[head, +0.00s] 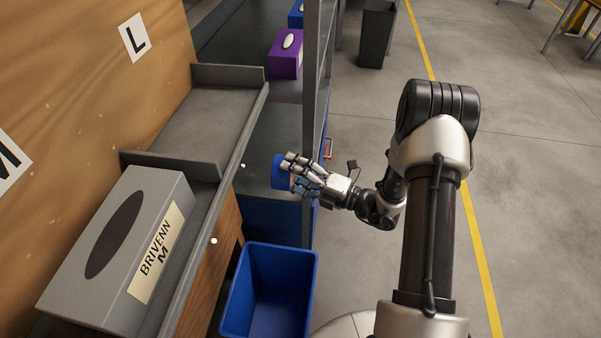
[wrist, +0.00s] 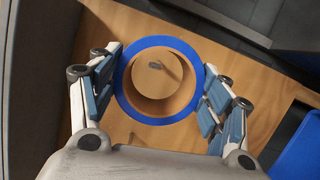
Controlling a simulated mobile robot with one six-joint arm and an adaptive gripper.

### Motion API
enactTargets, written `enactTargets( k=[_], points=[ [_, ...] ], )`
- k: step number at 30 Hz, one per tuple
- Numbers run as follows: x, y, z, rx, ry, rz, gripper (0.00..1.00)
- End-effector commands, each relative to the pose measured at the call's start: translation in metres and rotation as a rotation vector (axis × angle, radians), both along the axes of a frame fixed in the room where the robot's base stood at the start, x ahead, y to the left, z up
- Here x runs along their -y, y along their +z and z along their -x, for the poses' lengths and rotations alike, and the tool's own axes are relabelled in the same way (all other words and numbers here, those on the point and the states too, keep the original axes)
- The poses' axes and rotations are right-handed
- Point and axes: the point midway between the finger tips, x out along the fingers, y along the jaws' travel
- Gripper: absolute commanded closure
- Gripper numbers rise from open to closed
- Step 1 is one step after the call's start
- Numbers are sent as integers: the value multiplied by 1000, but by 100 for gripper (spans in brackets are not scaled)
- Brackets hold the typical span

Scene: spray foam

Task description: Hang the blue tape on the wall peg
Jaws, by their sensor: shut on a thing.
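The blue tape (head: 279,172) is in my gripper (head: 293,173), out in front of the shelf unit in the head view. In the wrist view the tape (wrist: 161,41) is a blue ring with a brown cardboard core, seen face on. My gripper's fingers (wrist: 160,92) press on its left and right sides. A small grey-tipped peg (wrist: 155,65) shows through the tape's hole, against a wooden panel. I cannot tell whether the peg tip reaches into the hole. The peg is not clearly visible in the head view.
A grey box marked BRIVENN M (head: 115,250) sits on the near-left shelf. An empty grey tray (head: 200,125) lies beyond it. A blue bin (head: 268,290) stands below my gripper. A grey metal post (head: 318,80) rises behind the tape. Open floor lies to the right.

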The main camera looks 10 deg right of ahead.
Motion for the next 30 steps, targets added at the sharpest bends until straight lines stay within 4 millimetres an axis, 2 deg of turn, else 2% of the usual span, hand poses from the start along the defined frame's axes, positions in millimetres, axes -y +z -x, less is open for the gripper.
enactTargets(
  k=[21,30],
  points=[
    [-47,0,-19,1,3,0,58],
    [-58,-1,-23,1,1,0,58]
  ],
)
